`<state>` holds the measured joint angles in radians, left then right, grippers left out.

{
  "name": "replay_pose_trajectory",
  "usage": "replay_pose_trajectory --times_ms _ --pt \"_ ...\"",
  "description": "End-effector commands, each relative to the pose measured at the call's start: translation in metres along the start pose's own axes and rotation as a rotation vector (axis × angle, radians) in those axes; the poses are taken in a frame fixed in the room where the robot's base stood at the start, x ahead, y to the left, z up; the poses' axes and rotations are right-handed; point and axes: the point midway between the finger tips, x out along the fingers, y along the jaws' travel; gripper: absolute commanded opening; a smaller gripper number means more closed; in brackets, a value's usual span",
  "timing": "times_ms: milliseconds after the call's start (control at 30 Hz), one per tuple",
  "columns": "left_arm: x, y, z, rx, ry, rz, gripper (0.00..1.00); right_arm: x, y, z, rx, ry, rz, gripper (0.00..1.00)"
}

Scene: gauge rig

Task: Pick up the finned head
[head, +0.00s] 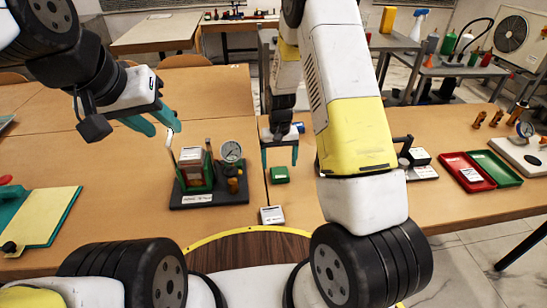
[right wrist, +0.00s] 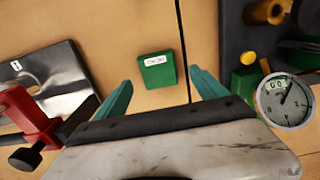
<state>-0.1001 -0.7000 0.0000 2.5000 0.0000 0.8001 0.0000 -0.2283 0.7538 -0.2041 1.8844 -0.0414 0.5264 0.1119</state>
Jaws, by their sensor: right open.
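A small green block (head: 279,175) with a white label lies on the table below my right gripper (head: 280,166). In the right wrist view the block (right wrist: 157,75) sits between and a little beyond the two teal fingers (right wrist: 160,92), apart from both. The gripper is open and empty. I cannot make out fins on the block, so I cannot tell for sure that it is the finned head. My left gripper (head: 165,130) is open and empty, above the table left of the gauge rig.
The gauge rig (head: 208,197) with its dial (head: 231,151) stands left of the block. A small white labelled box (head: 271,215) lies in front. Red (head: 466,173) and green trays (head: 494,168) lie at right. In the right wrist view a red clamp (right wrist: 28,118) is at left.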

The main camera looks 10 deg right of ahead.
Motion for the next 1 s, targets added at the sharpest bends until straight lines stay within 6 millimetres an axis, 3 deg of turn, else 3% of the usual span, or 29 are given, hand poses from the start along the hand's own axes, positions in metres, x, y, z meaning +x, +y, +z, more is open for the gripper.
replay_pose_trajectory --times_ms 300,567,967,1000 --pt "0.000 0.000 0.000 0.000 0.000 0.000 0.36 0.043 0.003 -0.002 0.000 -0.002 0.000 0.82" --pt "0.000 0.000 0.000 0.000 0.000 0.000 0.36 0.046 0.003 -0.003 0.000 0.000 -0.001 0.82" --pt "0.000 0.000 0.000 0.000 0.000 0.000 0.36 0.045 0.003 -0.003 0.000 0.000 -0.001 0.07" --pt "0.000 0.000 0.000 0.000 0.000 0.000 0.36 0.045 0.003 -0.003 0.000 0.000 -0.001 0.06"
